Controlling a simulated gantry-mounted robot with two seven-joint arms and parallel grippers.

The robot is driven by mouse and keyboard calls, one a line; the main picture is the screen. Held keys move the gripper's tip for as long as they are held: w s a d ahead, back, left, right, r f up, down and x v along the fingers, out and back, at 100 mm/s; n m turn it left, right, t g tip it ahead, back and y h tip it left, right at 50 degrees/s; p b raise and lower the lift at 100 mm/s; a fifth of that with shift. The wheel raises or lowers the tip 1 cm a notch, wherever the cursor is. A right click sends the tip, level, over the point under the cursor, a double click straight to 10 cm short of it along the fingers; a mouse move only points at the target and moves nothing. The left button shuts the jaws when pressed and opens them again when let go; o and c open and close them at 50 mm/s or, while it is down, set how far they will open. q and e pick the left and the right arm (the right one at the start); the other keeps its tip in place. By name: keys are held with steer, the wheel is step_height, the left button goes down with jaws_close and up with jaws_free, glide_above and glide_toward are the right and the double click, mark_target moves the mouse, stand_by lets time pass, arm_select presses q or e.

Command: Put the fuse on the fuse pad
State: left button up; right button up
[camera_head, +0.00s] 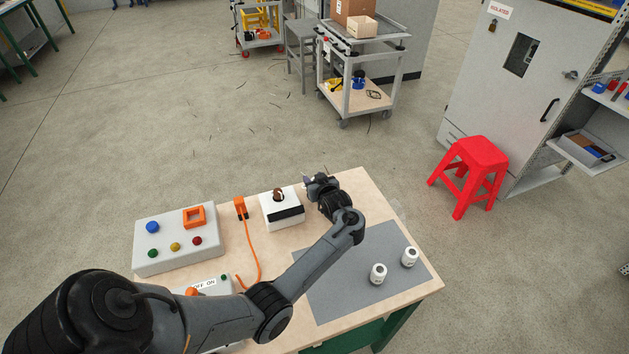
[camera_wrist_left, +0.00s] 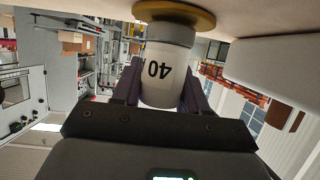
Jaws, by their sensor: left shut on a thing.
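My left gripper (camera_head: 316,182) is over the far part of the wooden table, just right of a white box. It is shut on a white cylindrical fuse marked 40 (camera_wrist_left: 166,72), which sits between the two fingers in the left wrist view. A round gold-brown disc (camera_wrist_left: 176,14), wider than the fuse, meets the fuse's end by the pale table surface; I cannot tell whether it is the pad or part of the fuse. The held fuse is hidden in the head view. Two other white fuses stand on a grey mat (camera_head: 335,292), one left (camera_head: 378,275) and one right (camera_head: 410,258). My right gripper is not in view.
The white box (camera_head: 282,213) with a brown top piece stands close to the gripper. A control box (camera_head: 178,240) with coloured buttons and an orange cable (camera_head: 258,262) lie left. A red stool (camera_head: 470,170) stands beyond the table's right side.

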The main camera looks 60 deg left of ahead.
arm_select(q)
steer(key=o, duration=1.1)
steer(key=shift+f, duration=0.1)
steer(key=shift+d+r, duration=0.15)
steer(key=shift+r, duration=0.1)
steer(key=p+v, duration=0.2)
steer(key=v, duration=0.9)
steer(key=shift+s+d+r, duration=0.1)
steer(key=shift+d, duration=0.25)
